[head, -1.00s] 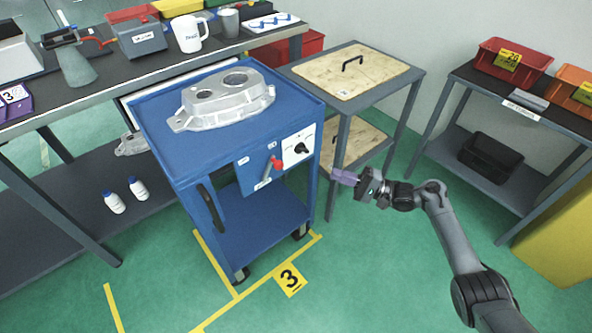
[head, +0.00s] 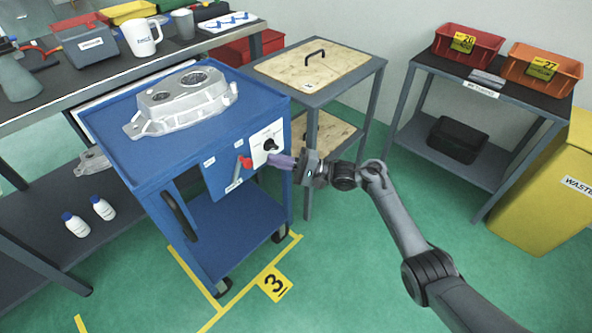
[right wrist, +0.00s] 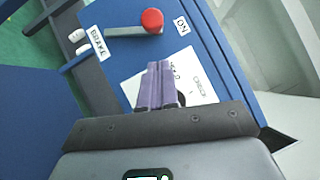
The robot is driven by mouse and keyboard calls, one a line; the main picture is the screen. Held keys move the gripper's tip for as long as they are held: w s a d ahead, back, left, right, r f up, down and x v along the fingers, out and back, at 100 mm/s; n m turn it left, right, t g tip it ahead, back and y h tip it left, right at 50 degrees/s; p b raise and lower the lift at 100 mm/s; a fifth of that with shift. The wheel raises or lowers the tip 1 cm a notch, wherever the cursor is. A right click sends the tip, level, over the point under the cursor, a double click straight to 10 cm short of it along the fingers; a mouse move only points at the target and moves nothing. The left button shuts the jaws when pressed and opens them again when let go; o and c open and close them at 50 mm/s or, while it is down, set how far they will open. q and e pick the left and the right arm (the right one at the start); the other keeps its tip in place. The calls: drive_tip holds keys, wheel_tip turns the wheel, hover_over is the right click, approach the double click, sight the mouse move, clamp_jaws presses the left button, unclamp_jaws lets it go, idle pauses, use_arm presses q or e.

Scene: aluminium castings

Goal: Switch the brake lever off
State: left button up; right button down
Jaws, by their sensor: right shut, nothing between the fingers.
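The brake lever (head: 238,172) is on the front panel of the blue cart (head: 180,160). It has a grey arm and a red knob (head: 246,162). In the right wrist view the lever (right wrist: 127,31) has its red knob (right wrist: 152,21) beside the ON label (right wrist: 183,25). The BRAKE label (right wrist: 97,42) is near its other end. My right gripper (head: 274,161) is shut and empty, its purple fingers in front of the white dial plate, just right of the knob and apart from it. In the right wrist view its fingers (right wrist: 159,82) cover part of that plate. My left gripper is not in view.
A white plate with a black dial (head: 269,144) is beside the lever. A metal casting (head: 182,98) lies on the cart top. A grey table with a wooden board (head: 315,70) stands right of the cart. Green floor (head: 350,270) is free in front.

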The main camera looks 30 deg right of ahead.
drive_tip(key=a, duration=0.2)
drive_tip(key=a+r+b, duration=0.1)
drive_tip(key=shift+s+a+r, duration=0.1)
drive_tip(key=shift+s+a, duration=0.25)
